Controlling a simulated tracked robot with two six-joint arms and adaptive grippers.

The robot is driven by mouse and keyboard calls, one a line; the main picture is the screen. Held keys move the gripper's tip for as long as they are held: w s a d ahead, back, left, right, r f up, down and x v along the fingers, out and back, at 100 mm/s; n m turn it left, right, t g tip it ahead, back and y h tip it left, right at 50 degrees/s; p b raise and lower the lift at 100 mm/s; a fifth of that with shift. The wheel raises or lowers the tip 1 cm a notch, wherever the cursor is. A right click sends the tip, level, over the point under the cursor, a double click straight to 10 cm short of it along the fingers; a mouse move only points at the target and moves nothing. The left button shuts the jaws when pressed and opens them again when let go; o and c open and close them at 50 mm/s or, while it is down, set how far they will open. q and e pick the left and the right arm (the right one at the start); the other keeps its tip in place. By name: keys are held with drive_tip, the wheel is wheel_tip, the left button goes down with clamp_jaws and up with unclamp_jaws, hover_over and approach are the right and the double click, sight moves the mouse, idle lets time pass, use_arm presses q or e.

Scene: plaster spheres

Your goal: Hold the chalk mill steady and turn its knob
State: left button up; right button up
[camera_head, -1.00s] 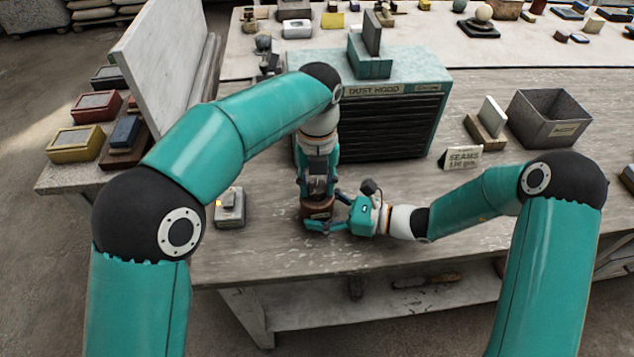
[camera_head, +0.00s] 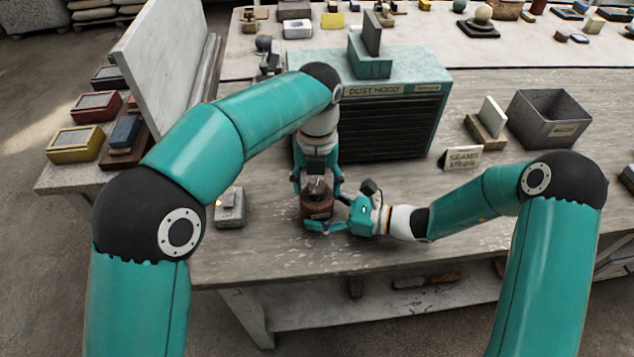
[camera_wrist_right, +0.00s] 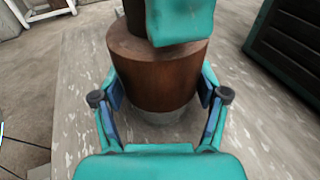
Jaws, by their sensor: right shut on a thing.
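The chalk mill (camera_head: 318,210) is a brown wooden cylinder standing upright on the bench in front of the dust hood. In the right wrist view its brown body (camera_wrist_right: 155,75) sits on a paler base. My right gripper (camera_wrist_right: 160,92) is shut on the mill's body from the side, one finger against each flank. My left gripper (camera_head: 317,186) points down over the mill from above. Its fingers are spread apart around the grey top part, and it looks open. A teal part of it covers the mill's top in the right wrist view, so the knob is mostly hidden there.
The teal dust hood (camera_head: 392,125) stands close behind the mill. A small grey box (camera_head: 230,210) lies to its left. A card sign (camera_head: 461,158) and an open grey bin (camera_head: 549,119) stand to the right. The bench front is clear.

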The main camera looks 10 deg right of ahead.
sight(317, 185)
use_arm(q)
wheel_tip(317, 185, up, 12)
idle(0.7)
drive_tip(key=shift+f, duration=0.1)
use_arm(e)
drive_tip(key=o, duration=1.2)
drive_tip(key=shift+v, duration=3.5)
drive_tip(key=v, duration=1.2)
